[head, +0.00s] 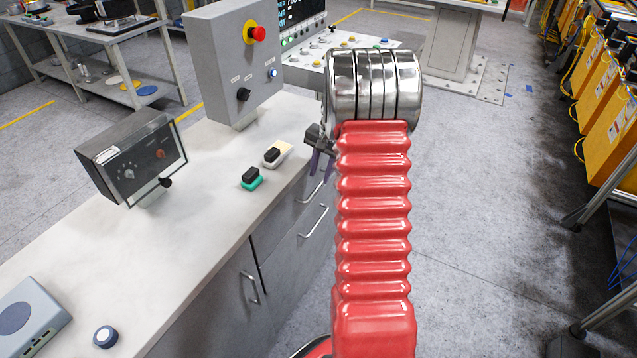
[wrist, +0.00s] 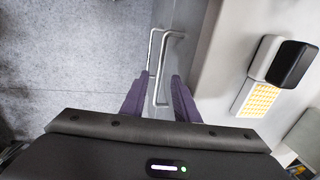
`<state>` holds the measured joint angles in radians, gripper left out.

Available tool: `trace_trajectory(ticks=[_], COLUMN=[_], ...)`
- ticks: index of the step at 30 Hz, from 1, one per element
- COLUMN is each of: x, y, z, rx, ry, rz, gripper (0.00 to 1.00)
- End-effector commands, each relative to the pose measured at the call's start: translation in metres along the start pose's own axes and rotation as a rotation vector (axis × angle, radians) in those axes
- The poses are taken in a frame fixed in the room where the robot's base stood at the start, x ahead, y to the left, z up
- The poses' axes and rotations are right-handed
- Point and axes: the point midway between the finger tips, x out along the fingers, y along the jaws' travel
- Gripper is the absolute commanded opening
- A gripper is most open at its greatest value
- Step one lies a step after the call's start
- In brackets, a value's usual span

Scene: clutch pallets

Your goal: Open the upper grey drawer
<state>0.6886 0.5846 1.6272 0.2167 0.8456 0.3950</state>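The upper grey drawer (head: 288,205) is in the grey cabinet under the white worktop and looks closed. Its metal bar handle (head: 311,190) is partly hidden by my arm. In the wrist view, bright handle bars (wrist: 158,88) show between my fingers, overlapping, so I cannot tell surely which drawer each belongs to. My gripper (head: 318,163) is at the worktop's edge just above the upper handle, its purple fingers pointing down. In the wrist view my gripper (wrist: 158,79) is open, with a finger on each side of the bars; no grip on them shows.
A lower drawer handle (head: 315,222) and a cabinet door handle (head: 250,288) sit below. On the worktop (head: 215,215) are a black-topped switch on a cream base (head: 276,154), a green-based one (head: 251,178), a meter box (head: 132,160) and a grey control box (head: 232,62).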

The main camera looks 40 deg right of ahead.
Motion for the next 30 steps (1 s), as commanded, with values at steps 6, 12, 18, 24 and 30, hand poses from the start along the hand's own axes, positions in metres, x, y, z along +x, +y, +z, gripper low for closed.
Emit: trace_trajectory(ticks=[6,12,18,24,30], x=[0.034,0.052,0.054,0.054,0.054], y=[0.000,-0.001,-0.001,-0.001,-0.001], z=[0.001,0.000,0.000,0.000,0.000], rx=[0.000,0.000,0.000,-0.001,-0.001], ry=[-0.003,-0.001,0.001,0.000,0.000], rz=[0.001,0.000,-0.001,-0.001,-0.001], gripper=[0.28,0.28,0.28,0.24,0.10])
